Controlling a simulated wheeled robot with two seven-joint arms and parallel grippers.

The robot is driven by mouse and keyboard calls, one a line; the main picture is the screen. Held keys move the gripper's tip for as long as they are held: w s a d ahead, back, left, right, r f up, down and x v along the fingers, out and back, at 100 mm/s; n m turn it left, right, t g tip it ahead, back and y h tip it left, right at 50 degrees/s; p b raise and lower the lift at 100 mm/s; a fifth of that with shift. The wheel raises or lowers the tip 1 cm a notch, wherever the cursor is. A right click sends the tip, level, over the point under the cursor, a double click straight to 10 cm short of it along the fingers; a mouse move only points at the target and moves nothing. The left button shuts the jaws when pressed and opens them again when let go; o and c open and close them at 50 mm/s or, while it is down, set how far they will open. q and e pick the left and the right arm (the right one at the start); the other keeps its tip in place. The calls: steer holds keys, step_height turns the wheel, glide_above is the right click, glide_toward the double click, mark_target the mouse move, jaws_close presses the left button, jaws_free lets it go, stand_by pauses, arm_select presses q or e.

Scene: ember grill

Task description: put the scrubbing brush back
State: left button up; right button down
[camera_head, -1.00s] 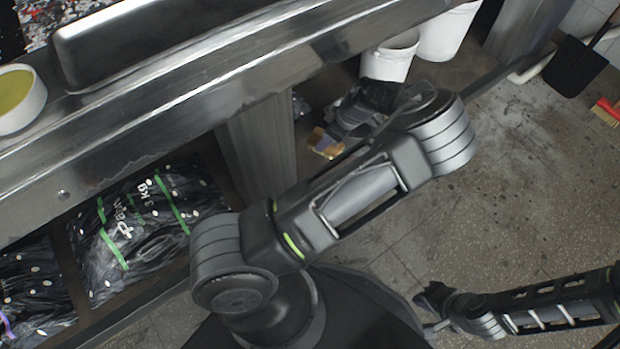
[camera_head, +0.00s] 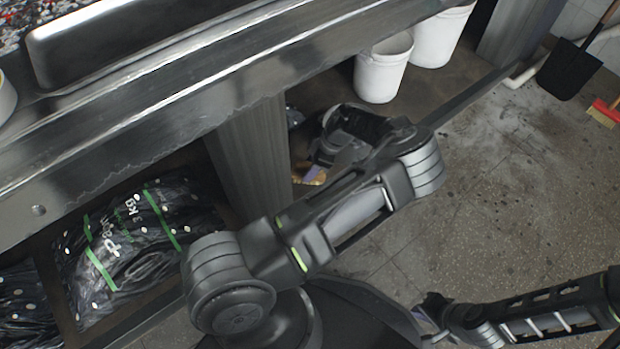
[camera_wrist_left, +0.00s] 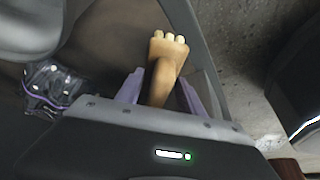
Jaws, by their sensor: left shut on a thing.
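My left gripper (camera_wrist_left: 160,88) is shut on the scrubbing brush (camera_wrist_left: 166,62), a tan, wood-coloured piece with a knobbed far end, held between the purple fingers. In the head view the left gripper (camera_head: 316,172) is low beside the grey post under the counter, and only a small tan part of the brush (camera_head: 305,180) shows. The wrist and forearm hide the rest. My right gripper (camera_head: 433,306) is at the lower right, apart from the brush, and its fingers are not clear.
A grey post (camera_head: 247,155) stands left of the left gripper. White buckets (camera_head: 383,72) stand on the low shelf behind. Black charcoal bags (camera_head: 125,240) lie on the lower left shelf. The metal counter (camera_head: 200,95) is above. A black dustpan (camera_head: 569,70) and a red brush (camera_head: 606,112) are at the far right.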

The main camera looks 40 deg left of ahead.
arm_select(q)
steer(key=shift+f, duration=0.25)
steer(key=shift+f+b, duration=0.75)
steer(key=shift+f, duration=1.1)
steer(key=shift+f, duration=0.1)
steer(key=o, duration=1.3)
steer(key=shift+r, duration=0.2)
steer(key=p+v, duration=0.4)
steer(key=v, duration=0.8)
steer(key=shift+f+p, duration=0.1)
steer(key=shift+p, duration=0.2)
